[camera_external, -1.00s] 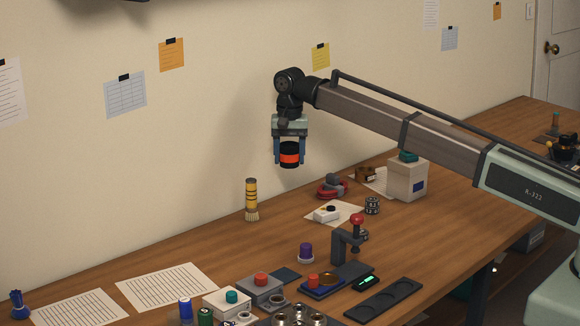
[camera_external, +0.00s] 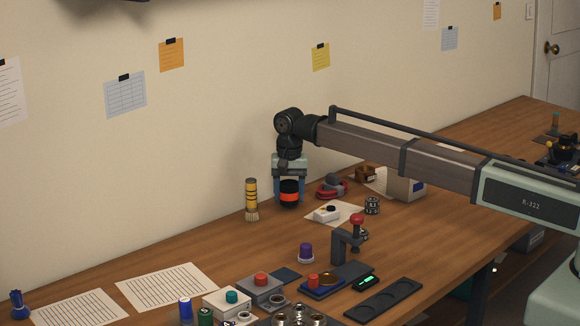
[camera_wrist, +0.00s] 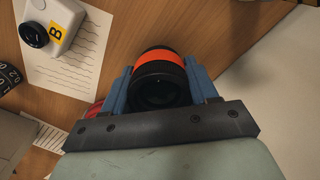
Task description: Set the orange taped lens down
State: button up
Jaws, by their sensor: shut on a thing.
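The orange taped lens (camera_external: 289,192) is a black cylinder with an orange band. It is upright between the blue fingers of my gripper (camera_external: 289,194), near the back edge of the bench by the wall. My gripper is shut on it. In the wrist view the lens (camera_wrist: 160,75) sits between the two fingers (camera_wrist: 160,88), with wood around it. Whether its base touches the bench (camera_external: 190,240) is hard to tell.
A yellow-handled brush (camera_external: 251,198) stands just left of the lens. A red and grey item (camera_external: 333,187) is close on its right. A white box with a black knob (camera_external: 326,213) lies on paper in front right. Bare wood lies in front left.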

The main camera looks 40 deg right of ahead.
aim_at(289, 183)
jog(key=shift+f, duration=0.55)
jog(key=shift+f, duration=0.2)
jog(key=o, duration=1.1)
jog(key=shift+o, duration=0.2)
notch_tip(289, 183, up, 12)
jog(key=shift+r, duration=0.2)
